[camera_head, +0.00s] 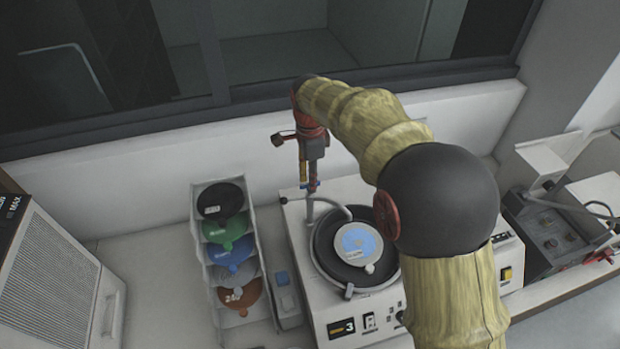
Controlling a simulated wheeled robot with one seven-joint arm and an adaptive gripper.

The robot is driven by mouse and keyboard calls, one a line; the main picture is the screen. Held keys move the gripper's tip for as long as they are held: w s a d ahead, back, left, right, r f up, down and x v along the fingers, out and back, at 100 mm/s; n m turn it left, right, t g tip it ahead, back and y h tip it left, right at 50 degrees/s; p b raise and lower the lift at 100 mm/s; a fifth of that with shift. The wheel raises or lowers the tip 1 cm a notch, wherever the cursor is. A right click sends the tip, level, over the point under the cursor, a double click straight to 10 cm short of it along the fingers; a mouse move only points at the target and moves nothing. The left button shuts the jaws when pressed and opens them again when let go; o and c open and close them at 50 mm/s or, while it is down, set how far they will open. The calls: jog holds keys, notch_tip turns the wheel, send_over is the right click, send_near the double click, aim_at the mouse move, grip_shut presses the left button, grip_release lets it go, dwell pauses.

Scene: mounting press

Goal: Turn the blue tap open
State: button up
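The blue tap (313,187) is a small blue piece at the back left of the white machine (298,222). It sits at the top of a curved grey spout (331,203) that reaches over a round basin with a black rim (322,246). My gripper (309,180) points down right at the tap, its fingertips at or just above the blue piece. I cannot tell whether they touch it. The fingers are small and partly overlap here, so their opening is unclear. My arm hides the machine's back right part.
A light blue and white disc (358,240) lies in the basin. A rack (198,236) of coloured discs stands to the left, with a grey box (288,300) between. A large vented unit (48,275) is far left, another device (548,238) far right. A window ledge (140,165) runs behind.

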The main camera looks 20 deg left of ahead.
jog(key=shift+c, duration=1)
grip_shut()
jog(key=shift+n, duration=0.3)
jog(key=n+p, duration=0.1)
jog(key=n, duration=0.2)
jog(key=shift+r+n, duration=0.15)
jog(key=shift+n, duration=0.25)
jog(key=n, duration=0.2)
jog(key=shift+n+p, duration=0.4)
jog(key=n, duration=0.5)
jog(key=shift+p, duration=0.4)
jog(key=n, duration=0.5)
jog(key=shift+n, duration=0.4)
